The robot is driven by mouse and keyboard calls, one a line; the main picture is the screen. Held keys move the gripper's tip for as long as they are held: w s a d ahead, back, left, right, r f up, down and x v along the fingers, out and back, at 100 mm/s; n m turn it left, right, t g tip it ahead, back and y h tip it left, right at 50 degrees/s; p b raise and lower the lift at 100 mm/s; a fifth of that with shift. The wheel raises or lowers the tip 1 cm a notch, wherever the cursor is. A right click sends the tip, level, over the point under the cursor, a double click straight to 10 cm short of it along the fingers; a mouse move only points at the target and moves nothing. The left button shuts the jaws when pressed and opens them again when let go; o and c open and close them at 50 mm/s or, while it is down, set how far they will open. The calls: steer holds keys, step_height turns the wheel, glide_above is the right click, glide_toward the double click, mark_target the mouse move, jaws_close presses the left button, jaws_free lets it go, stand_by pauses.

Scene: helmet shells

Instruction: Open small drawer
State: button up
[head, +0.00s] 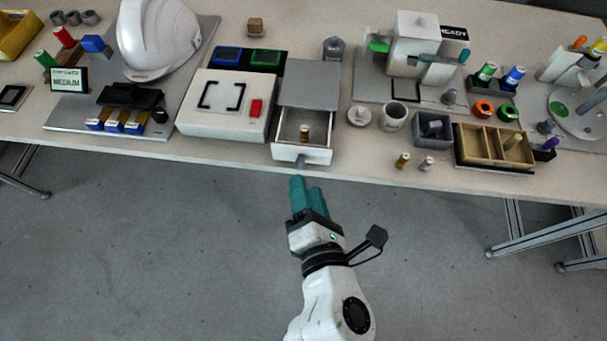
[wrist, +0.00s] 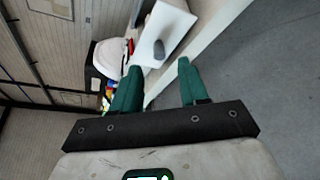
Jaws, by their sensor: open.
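The small drawer (head: 316,154) is white and sits in a small cabinet with a grey top (head: 309,88) at the table's front edge. It stands pulled out, and a small brass-coloured piece (head: 304,132) shows inside it. Its grey handle (head: 300,161) is on the front face and also shows in the wrist view (wrist: 159,50). My gripper (head: 307,187), with teal fingers, is in front of the drawer, past the table edge. In the wrist view my gripper (wrist: 157,75) is open and empty, with the handle beyond its fingertips. I see no contact between them.
A white box with a red button (head: 225,107) stands left of the drawer. A white knob (head: 359,116), a grey cup (head: 394,115) and a wooden divided tray (head: 494,147) are to the right. A white helmet (head: 157,40) is at back left. The floor before the table is clear.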

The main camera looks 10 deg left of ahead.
steer(key=v, duration=0.6)
stand_by(0.5)
steer(key=w+d+f+m+g+h+p, duration=0.1)
steer(key=d+f+m+g+h, duration=0.2)
steer(key=d+m, duration=0.5)
steer(key=w+d+f+m+g+h+p, duration=0.1)
steer(key=w+d+f+m+g+h, duration=0.2)
steer(key=d+m, duration=0.5)
steer(key=s+d+f+m+g+y+p, duration=0.1)
steer(key=s+d+f+m+g, duration=0.4)
steer(key=s+d+m, duration=0.6)
steer(key=s+m+g+p, duration=0.1)
steer(key=s+g, duration=0.1)
steer(key=shift+d+f+m+g, duration=0.25)
steer(key=shift+d+m+g, duration=0.05)
steer(key=shift+d+m, duration=0.1)
